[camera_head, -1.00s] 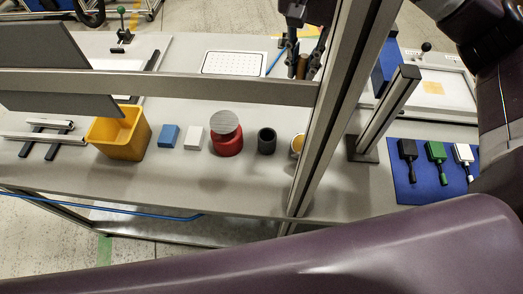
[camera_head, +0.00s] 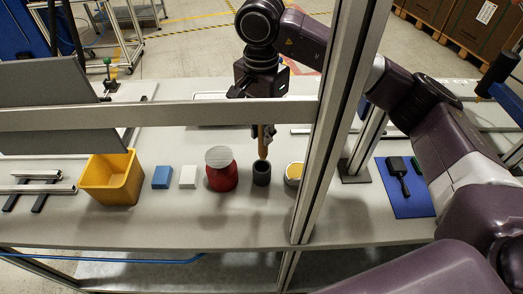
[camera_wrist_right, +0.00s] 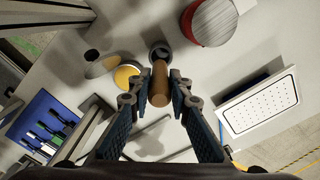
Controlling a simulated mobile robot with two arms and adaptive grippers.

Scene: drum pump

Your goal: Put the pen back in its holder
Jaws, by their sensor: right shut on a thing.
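The pen is a thick brown rod (camera_head: 262,145). My right gripper (camera_head: 262,128) is shut on it and holds it roughly upright, its lower end just above or at the mouth of the holder. The holder is a small dark grey cup (camera_head: 261,174) standing on the table. In the right wrist view the pen (camera_wrist_right: 160,85) is between the fingers (camera_wrist_right: 160,77) and its far end overlaps the cup (camera_wrist_right: 160,50). I cannot tell whether the tip is inside the rim. A frame beam hides part of the gripper in the head view. My left gripper is not in view.
A red container with a grey lid (camera_head: 220,170) stands left of the holder, and a cup with yellow contents (camera_head: 294,173) stands right. An upright metal post (camera_head: 335,120) and a crossbeam (camera_head: 180,115) are close by. A blue mat (camera_head: 410,200) lies at right.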

